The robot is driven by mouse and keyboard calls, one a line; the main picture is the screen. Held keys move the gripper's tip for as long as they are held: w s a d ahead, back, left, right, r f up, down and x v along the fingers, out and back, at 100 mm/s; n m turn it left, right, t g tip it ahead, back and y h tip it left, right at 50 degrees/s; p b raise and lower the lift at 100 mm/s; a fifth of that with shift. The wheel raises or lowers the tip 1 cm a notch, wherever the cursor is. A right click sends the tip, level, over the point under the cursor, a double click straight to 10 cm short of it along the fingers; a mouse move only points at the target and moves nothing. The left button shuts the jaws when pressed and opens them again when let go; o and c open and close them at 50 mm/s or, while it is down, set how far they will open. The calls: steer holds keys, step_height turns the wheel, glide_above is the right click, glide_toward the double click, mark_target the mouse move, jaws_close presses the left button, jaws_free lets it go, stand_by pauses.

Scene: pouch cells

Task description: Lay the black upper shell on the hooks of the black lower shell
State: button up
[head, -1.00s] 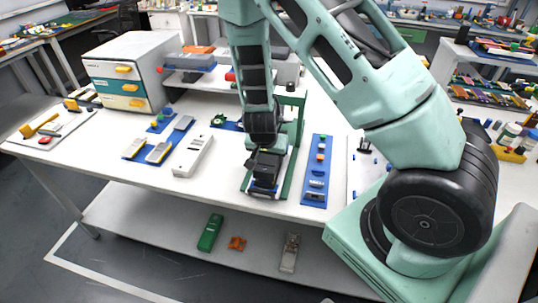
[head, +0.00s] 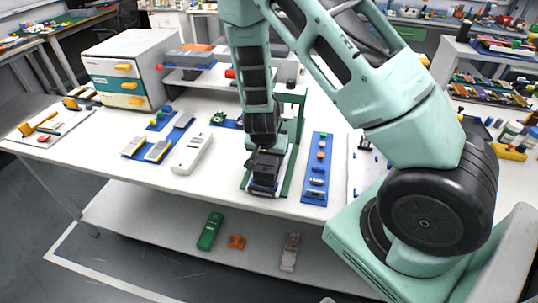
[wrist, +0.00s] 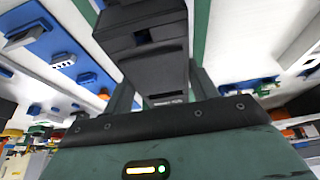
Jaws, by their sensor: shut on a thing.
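The black upper shell (head: 264,170) is held in my gripper (head: 262,153), above the green fixture in the head view. In the wrist view, the shell (wrist: 158,68) runs away from between the dark fingers of my gripper (wrist: 160,92), which are closed on its near end. The black lower shell is largely hidden under the upper shell and my gripper. I cannot tell whether the two shells touch or whether the hooks are engaged.
The green fixture (head: 287,182) has uprights close behind my gripper. A blue strip with small parts (head: 317,170) lies to its right. A pale grey device (head: 192,153) and a blue tray (head: 135,146) lie to its left. The table's front edge is close.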

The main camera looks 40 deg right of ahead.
steer(key=shift+f+b, duration=0.35)
steer(key=shift+f, duration=0.25)
steer(key=o, duration=1.1)
steer(key=shift+r, duration=0.1)
steer(key=shift+c, duration=0.2)
steer(key=p+v, duration=0.6)
steer(key=v, duration=1.1)
steer(key=shift+r+p, duration=0.2)
steer(key=shift+p, duration=0.1)
